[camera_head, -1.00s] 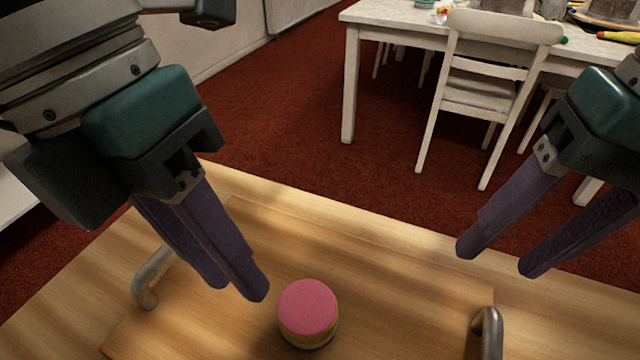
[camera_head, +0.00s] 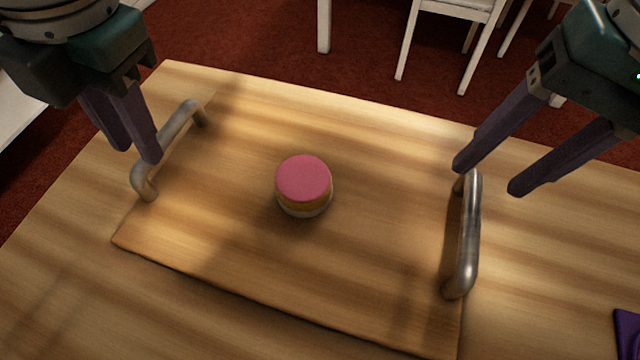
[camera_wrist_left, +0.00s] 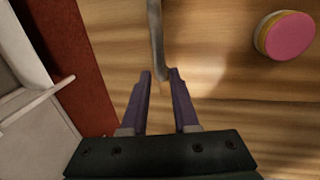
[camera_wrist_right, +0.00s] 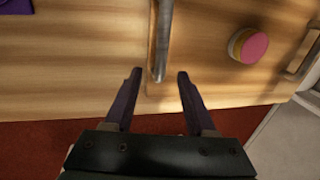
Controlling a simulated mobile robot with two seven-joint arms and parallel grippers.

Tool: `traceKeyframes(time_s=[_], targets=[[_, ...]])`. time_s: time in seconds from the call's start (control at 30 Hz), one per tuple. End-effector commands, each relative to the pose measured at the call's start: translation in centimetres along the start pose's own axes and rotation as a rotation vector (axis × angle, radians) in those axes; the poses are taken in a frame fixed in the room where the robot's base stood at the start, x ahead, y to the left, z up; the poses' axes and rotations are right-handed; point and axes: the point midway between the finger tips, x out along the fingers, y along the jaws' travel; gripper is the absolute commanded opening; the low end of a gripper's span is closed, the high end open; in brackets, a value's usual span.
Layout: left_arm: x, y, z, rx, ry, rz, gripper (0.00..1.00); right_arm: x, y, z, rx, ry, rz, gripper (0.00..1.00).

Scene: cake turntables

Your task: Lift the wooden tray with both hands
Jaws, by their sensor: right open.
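The wooden tray (camera_head: 235,255) lies on a wooden table, with a metal bar handle at each end. A small pink-topped cake (camera_head: 304,184) stands on it. My left gripper (camera_head: 137,155) is at the left handle (camera_head: 178,128), partly open. In the left wrist view, the end of that handle (camera_wrist_left: 157,40) shows between the fingertips (camera_wrist_left: 160,72) with gaps beside it. My right gripper (camera_head: 486,178) is open wider, at the far end of the right handle (camera_head: 469,235). In the right wrist view, that handle (camera_wrist_right: 162,40) lines up with the gap between the fingertips (camera_wrist_right: 159,74). I cannot tell the exact heights.
The table (camera_head: 565,270) has bare wood around the tray. A purple item (camera_head: 628,330) lies at its right front. Beyond the table's far edge are red carpet (camera_head: 260,50) and a white chair (camera_head: 452,20).

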Motion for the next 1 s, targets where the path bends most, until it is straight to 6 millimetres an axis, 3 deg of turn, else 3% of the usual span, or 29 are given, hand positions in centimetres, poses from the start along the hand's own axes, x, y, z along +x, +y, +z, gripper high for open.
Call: traceKeyframes(time_s=[0.1,0.3,0.7,0.93,1.0], targets=[[2.0,0.0,-0.1,-0.002,0.004,-0.001,0.28,2.0,0.0,0.1,0.002,-0.003,0.001,0.56],[4.2,0.0,0.0,-0.001,0.003,-0.001,0.28,4.2,0.0,0.0,0.001,-0.001,0.001,0.56],[4.8,0.0,0.0,0.001,0.0,-0.001,0.28,4.8,0.0,0.0,0.0,0.001,0.0,0.56],[4.8,0.0,0.0,0.0,0.0,-0.001,0.02,4.8,0.0,0.0,0.0,0.001,0.0,0.3],[4.8,0.0,0.0,0.0,0.0,-0.001,0.0,4.8,0.0,0.0,0.0,0.001,0.0,0.22]])
